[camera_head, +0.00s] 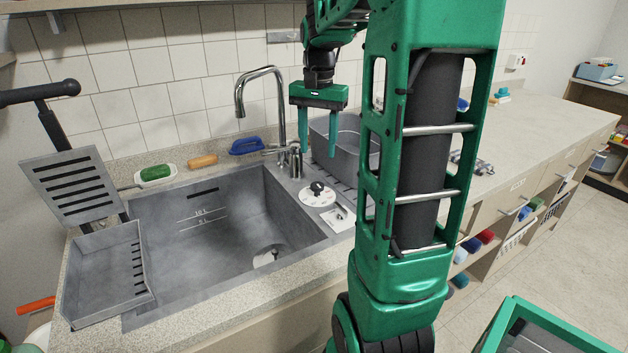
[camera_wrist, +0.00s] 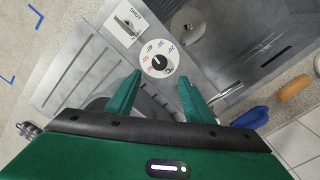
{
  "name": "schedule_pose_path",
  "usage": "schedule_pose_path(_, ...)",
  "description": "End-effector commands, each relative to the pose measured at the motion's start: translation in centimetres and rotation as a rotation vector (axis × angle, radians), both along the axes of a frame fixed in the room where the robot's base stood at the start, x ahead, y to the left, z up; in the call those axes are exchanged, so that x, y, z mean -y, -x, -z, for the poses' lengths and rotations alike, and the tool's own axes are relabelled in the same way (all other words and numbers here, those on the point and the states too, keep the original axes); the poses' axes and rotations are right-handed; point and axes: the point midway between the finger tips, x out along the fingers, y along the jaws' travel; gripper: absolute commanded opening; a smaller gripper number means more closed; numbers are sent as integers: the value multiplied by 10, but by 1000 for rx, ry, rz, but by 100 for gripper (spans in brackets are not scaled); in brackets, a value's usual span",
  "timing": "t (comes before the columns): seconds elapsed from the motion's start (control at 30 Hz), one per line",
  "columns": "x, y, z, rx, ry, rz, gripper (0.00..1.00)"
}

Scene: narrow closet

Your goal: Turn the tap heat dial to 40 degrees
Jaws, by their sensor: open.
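The heat dial (camera_head: 317,191) is a white disc with a black knob, set on the metal rim right of the sink. The chrome tap (camera_head: 279,110) stands behind the dial at the sink's back edge.
The sink basin (camera_head: 215,225) lies left of the dial. A small labelled plate with a lever (camera_head: 338,216) is beside the dial. A grey tub (camera_head: 345,140) stands behind right. A blue brush (camera_head: 246,146) and an orange one (camera_head: 202,161) lie along the back edge.

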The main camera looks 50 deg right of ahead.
Motion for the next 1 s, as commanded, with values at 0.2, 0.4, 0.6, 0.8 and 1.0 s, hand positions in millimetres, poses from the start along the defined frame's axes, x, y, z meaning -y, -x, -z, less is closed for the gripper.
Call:
schedule_pose_path(0.2,1,1,27,-3,-3,3,48)
schedule_pose_path(0.4,1,1,63,-3,-3,2,48)
schedule_pose_path(0.6,1,1,91,-3,-2,3,48)
schedule_pose_path(0.8,1,1,104,0,0,2,48)
schedule_pose_path(1.0,1,1,106,0,0,1,48)
